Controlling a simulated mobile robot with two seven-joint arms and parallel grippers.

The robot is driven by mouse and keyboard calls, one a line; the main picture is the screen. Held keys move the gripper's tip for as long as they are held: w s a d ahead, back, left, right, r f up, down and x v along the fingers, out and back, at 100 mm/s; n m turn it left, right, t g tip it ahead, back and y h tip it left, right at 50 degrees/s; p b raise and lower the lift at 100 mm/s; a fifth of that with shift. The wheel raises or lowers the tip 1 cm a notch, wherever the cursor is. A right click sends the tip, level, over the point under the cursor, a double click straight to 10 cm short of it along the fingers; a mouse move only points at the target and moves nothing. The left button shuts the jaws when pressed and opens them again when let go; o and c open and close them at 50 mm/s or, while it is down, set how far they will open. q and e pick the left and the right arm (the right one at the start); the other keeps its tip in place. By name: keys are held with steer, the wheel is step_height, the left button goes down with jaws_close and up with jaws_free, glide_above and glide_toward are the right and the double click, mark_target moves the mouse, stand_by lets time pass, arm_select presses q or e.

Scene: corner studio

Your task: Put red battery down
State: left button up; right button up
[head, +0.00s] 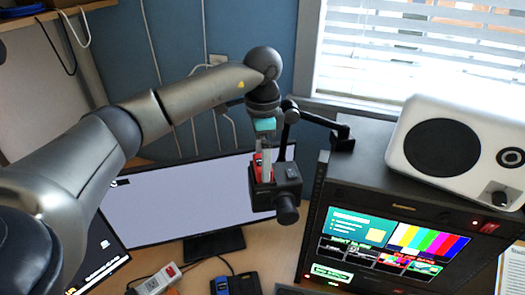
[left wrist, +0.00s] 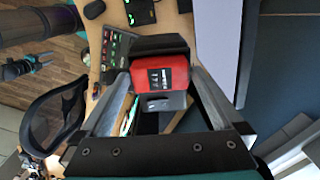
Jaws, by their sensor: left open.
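The red battery (head: 256,161) sits at the back of a black camera (head: 275,190) held up on a jointed black arm. In the left wrist view the battery (left wrist: 161,75) shows its red face with a dark label, against the black camera body (left wrist: 160,46). My left gripper (head: 264,164) points down at the battery from above. Its fingers are open, one on each side of the battery in the left wrist view, and a gap shows on the left side. Contact on the right side is hard to tell.
A wide monitor (head: 160,200) stands behind the camera. A black rack with a lit screen (head: 380,245) and a white speaker (head: 455,150) on top are at the right. A power strip (head: 155,281) and a dark blue-black device (head: 235,284) lie on the desk below.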

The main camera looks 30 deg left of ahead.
arm_select(q)
step_height(320, 180, up, 12)
steer(key=shift+r+b, duration=0.2)
steer(key=shift+b, duration=0.25)
stand_by(0.6)
